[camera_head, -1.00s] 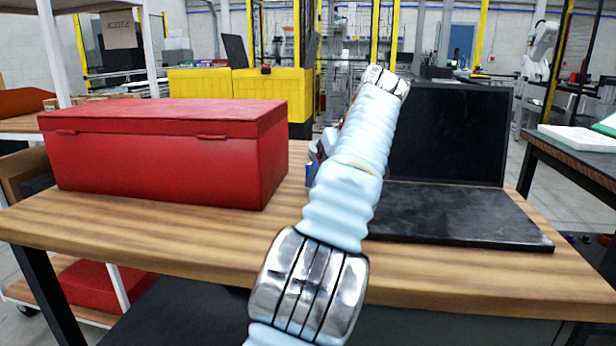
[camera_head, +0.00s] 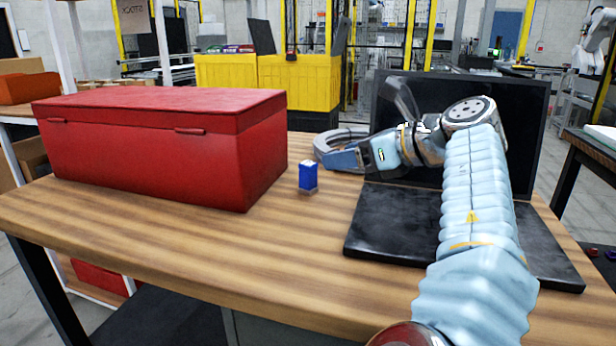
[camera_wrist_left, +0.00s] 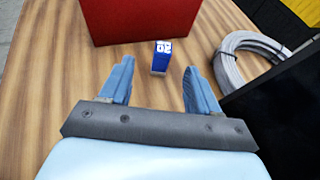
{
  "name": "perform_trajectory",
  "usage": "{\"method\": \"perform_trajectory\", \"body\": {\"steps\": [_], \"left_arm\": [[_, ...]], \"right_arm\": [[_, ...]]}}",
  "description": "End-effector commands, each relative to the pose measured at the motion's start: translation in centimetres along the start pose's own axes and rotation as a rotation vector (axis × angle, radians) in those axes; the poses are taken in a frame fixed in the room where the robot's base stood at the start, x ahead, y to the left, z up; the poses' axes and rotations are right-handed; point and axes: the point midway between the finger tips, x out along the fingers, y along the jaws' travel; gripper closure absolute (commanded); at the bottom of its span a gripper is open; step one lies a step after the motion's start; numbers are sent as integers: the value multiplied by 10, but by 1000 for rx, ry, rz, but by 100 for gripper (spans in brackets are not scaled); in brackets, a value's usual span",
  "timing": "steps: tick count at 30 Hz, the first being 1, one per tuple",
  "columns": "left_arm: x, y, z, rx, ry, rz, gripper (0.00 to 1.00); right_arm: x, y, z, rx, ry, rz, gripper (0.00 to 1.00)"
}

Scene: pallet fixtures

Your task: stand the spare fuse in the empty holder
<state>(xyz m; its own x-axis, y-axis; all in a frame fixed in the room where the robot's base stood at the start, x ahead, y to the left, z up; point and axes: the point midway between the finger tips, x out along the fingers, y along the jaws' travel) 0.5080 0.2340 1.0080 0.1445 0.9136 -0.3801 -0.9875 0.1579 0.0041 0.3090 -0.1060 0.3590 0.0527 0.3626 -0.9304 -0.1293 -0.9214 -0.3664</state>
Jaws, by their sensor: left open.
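A small blue fuse (camera_head: 308,176) with a white top or label stands upright on the wooden table, right of the red box. It also shows in the left wrist view (camera_wrist_left: 161,57), with a grey part at its lower end. My left gripper (camera_head: 338,160) is open and empty, to the right of the fuse and pointing toward it. In the left wrist view the gap between my fingers (camera_wrist_left: 158,82) lines up with the fuse, which lies just past the fingertips, untouched. I cannot make out an empty holder in either view. My right gripper is not in view.
A large closed red box (camera_head: 150,150) stands on the left of the table (camera_head: 200,245). A grey cable coil (camera_wrist_left: 245,55) lies behind my gripper. A black panel with a flat base (camera_head: 385,225) stands on the right, beneath my arm. The table's front middle is clear.

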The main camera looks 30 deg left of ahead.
Motion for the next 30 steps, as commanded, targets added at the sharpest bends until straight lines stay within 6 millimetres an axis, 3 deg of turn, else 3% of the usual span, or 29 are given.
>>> {"method": "perform_trajectory", "body": {"steps": [6,14,21,30], "left_arm": [[47,0,-1,-2,2,3,38],[72,-2,-2,-3,2,2,38],[108,-7,-3,-4,2,2,38],[116,-7,-3,-4,2,-1,38]], "right_arm": [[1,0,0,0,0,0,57],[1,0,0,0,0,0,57],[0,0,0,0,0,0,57],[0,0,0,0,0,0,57]]}}
